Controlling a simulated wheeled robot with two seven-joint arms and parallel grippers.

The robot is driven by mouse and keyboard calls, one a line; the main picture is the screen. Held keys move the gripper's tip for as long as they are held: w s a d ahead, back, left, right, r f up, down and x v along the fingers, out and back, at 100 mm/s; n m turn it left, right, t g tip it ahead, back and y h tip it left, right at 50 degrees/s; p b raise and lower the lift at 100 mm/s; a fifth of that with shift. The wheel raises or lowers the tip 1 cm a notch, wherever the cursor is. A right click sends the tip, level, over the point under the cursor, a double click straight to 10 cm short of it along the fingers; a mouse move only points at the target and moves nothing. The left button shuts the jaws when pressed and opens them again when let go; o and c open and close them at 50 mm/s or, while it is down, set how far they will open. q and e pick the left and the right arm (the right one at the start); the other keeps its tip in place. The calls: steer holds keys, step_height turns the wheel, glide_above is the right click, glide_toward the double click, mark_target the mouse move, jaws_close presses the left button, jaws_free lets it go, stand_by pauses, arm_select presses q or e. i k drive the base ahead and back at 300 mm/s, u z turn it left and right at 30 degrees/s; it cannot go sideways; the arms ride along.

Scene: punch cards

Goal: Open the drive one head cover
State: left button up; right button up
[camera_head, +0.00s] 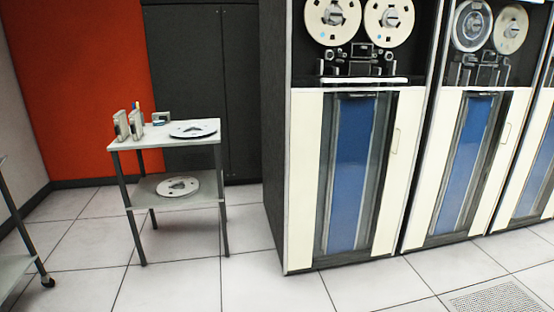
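A tall tape drive (303,180) with a cream front and a blue window stands at centre right. It is the leftmost of the drives in view, and no label is readable. Two tape reels (331,18) sit at its top, cut by the picture's edge. Below them is the dark head assembly (358,62) with metal parts, above a white ledge (363,80). I cannot tell whether a cover over the head is open or shut. Neither of my grippers is in view.
A second drive (510,128) stands to the right, with part of another beyond. A two-shelf table (126,143) holding reels (193,129) and small boxes (121,125) stands left. A cart (14,266) shows at the left edge. The tiled floor (270,292) in front is clear.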

mark_target(358, 50)
steer(key=i, duration=1.4)
steer(key=z, duration=0.55)
steer(key=i, duration=1.35)
steer(key=z, duration=0.45)
